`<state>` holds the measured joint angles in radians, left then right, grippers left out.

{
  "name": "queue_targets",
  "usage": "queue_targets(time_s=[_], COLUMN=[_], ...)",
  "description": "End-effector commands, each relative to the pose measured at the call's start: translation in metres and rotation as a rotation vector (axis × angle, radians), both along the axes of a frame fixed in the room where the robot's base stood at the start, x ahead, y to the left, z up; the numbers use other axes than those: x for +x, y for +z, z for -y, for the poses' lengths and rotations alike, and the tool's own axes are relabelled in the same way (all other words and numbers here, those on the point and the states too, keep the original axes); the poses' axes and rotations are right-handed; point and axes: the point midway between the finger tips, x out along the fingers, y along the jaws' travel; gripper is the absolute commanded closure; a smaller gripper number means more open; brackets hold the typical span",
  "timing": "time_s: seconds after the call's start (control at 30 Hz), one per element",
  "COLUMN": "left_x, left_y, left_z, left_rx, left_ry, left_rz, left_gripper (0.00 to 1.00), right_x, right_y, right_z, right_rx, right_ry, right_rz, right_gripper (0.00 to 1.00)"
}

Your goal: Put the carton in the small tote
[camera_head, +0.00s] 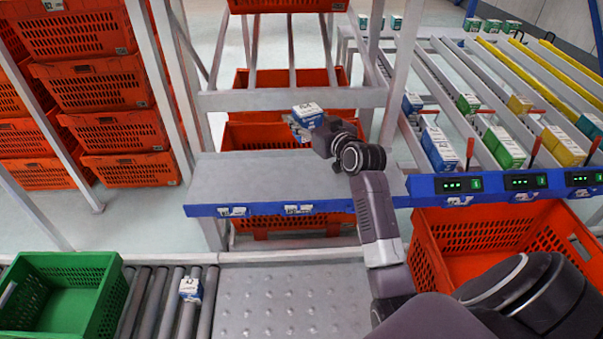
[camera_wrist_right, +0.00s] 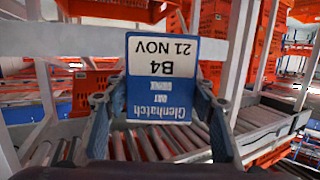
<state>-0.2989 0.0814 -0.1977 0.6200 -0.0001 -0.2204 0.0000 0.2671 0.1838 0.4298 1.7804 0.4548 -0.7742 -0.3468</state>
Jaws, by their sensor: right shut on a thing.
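My right gripper (camera_head: 312,138) is shut on a blue-and-white carton (camera_head: 308,114) and holds it up over the grey shelf, near its back edge. In the right wrist view the carton (camera_wrist_right: 163,75) sits between the two fingers, with an upside-down label reading "B4 21 NOV" and "Glenhatch". A green tote (camera_head: 58,262) stands on the rollers at the lower left and looks empty where its inside shows. Large orange totes also show; which tote is the small one I cannot tell for sure. My left gripper is not in view.
A similar small carton (camera_head: 190,289) sits on the rollers beside the green tote. The grey shelf (camera_head: 262,180) is bare. An orange tote (camera_head: 425,255) stands at the right, below flow lanes with several cartons (camera_head: 439,149). Orange totes (camera_head: 98,85) stack at the left.

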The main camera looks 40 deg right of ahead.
Motion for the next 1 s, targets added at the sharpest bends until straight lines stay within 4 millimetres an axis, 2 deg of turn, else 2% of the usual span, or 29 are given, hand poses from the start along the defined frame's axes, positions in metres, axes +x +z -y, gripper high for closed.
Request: queue_targets(time_s=[0.03, 0.1, 0.4, 0.53, 0.67, 0.9, 1.0], left_x=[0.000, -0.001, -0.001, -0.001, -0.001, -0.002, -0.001], left_y=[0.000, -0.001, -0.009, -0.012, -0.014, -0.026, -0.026], left_z=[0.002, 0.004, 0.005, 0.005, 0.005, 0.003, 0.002], left_rx=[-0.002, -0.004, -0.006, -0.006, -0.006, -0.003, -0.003], left_ry=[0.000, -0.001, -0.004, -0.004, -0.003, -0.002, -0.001], left_rz=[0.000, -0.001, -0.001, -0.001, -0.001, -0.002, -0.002], left_gripper=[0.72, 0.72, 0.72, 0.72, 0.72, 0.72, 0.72], right_x=[-0.001, -0.001, -0.001, -0.001, 0.000, -0.001, -0.001], right_y=[-0.016, -0.036, -0.114, -0.131, -0.139, -0.175, -0.180], right_z=[-0.001, -0.001, -0.001, 0.000, 0.000, 0.000, 0.000], right_rx=[0.004, 0.005, 0.001, -0.002, -0.002, -0.002, -0.002], right_ry=[-0.001, 0.000, 0.002, 0.001, 0.001, 0.002, 0.001], right_rz=[-0.005, -0.006, -0.004, 0.000, 0.002, 0.000, 0.000], right_gripper=[0.83, 0.83, 0.83, 0.83, 0.83, 0.83, 0.83])
